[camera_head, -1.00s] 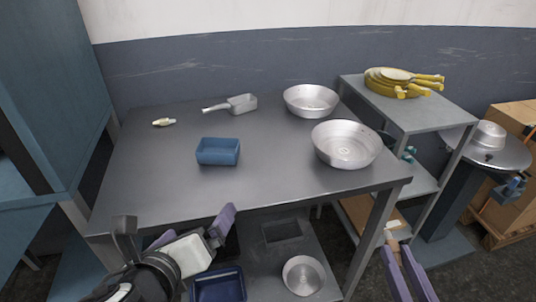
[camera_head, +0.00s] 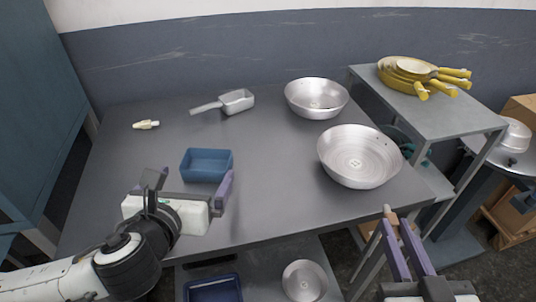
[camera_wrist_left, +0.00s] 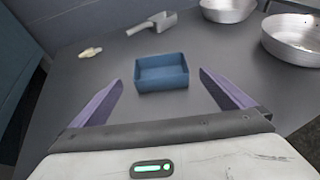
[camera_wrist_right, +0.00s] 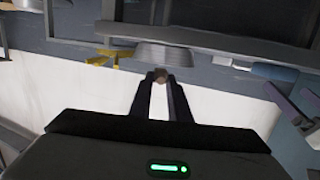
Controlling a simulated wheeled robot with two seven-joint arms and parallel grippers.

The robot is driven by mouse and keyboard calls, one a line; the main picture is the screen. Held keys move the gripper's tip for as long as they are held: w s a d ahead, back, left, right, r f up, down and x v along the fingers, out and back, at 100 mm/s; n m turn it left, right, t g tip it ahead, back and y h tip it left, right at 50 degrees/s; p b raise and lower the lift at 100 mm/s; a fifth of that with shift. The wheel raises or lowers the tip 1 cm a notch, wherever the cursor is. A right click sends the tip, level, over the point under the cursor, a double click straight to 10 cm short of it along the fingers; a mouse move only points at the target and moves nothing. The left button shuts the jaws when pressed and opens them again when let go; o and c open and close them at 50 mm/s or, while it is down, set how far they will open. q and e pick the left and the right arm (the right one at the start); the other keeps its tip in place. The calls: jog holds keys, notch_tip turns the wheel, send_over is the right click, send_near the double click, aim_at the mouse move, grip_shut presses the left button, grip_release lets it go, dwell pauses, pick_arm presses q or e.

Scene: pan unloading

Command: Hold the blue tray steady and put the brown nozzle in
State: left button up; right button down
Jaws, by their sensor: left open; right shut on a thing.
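The blue tray (camera_head: 206,166) sits upright and looks empty on the grey table; it also shows in the left wrist view (camera_wrist_left: 162,76). My left gripper (camera_head: 190,180) is open just on the near side of the tray, its fingers pointing at it and spread wider than it, not closed on it. My right gripper (camera_head: 394,222) is shut on the small brown nozzle (camera_head: 389,212), off the table's right front corner. The nozzle's brown end (camera_wrist_right: 160,76) shows between the fingertips in the right wrist view; the rest is hidden.
On the table (camera_head: 265,190) are a cream nozzle-like piece (camera_head: 146,125), a metal scoop (camera_head: 236,101) and two metal pans (camera_head: 316,97) (camera_head: 358,158). Yellow-handled pans (camera_head: 410,72) stand on the right shelf. Another blue tray (camera_head: 213,291) and a bowl (camera_head: 304,281) are below. The table's middle is clear.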

aim_at(211, 156)
pick_arm(q)
jog(key=x, duration=0.9)
jog(key=shift+w+f, duration=0.2)
jog(key=shift+w, duration=0.1)
pick_arm(e)
jog(key=shift+f, duration=0.2)
pick_arm(q)
jog(key=c, duration=1)
